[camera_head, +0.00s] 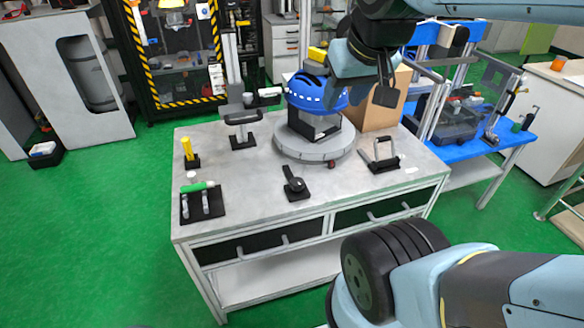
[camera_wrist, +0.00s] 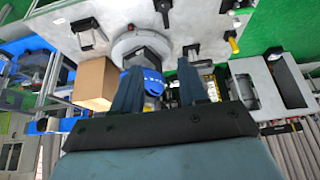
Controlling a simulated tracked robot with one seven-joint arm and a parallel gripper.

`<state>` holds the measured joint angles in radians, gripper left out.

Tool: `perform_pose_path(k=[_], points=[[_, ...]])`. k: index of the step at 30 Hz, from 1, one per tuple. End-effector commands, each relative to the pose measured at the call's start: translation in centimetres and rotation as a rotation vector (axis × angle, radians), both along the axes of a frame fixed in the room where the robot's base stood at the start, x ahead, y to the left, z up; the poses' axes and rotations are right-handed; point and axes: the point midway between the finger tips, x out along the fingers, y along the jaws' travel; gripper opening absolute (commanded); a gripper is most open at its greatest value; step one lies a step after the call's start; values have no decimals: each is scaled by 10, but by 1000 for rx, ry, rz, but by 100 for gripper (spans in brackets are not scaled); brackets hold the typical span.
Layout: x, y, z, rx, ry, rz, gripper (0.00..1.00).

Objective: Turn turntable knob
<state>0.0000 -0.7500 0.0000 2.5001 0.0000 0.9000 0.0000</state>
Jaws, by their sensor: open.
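The grey round turntable (camera_head: 290,150) sits on the workbench, with a blue helmet (camera_head: 316,92) on a stand on top of it. A small dark red knob (camera_head: 331,163) shows at the turntable's front edge. My gripper (camera_head: 378,85) hangs above and to the right of the helmet, in front of the cardboard box, apart from the knob. In the wrist view my gripper (camera_wrist: 162,82) is open, with its two fingers spread and nothing between them held. The turntable (camera_wrist: 122,46) shows beyond the fingers, and the helmet (camera_wrist: 151,80) is partly hidden by one finger.
A cardboard box (camera_head: 378,107) stands behind the turntable. A black handle (camera_head: 381,155) is to its right, a dark lever (camera_head: 294,183) in front, and a clamp stand (camera_head: 241,120) to its left. The bench's front middle is mostly clear.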

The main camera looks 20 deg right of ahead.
Motion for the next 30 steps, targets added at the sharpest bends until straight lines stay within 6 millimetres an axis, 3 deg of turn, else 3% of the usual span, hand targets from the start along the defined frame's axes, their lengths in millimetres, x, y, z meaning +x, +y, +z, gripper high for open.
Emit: perform_pose_path(k=[5,15,18,30], points=[[0,0,0,0,0,0,43],[12,0,-2,16,37,-19,74],[21,16,-4,27,67,-31,74],[60,13,-19,77,186,-101,74]])
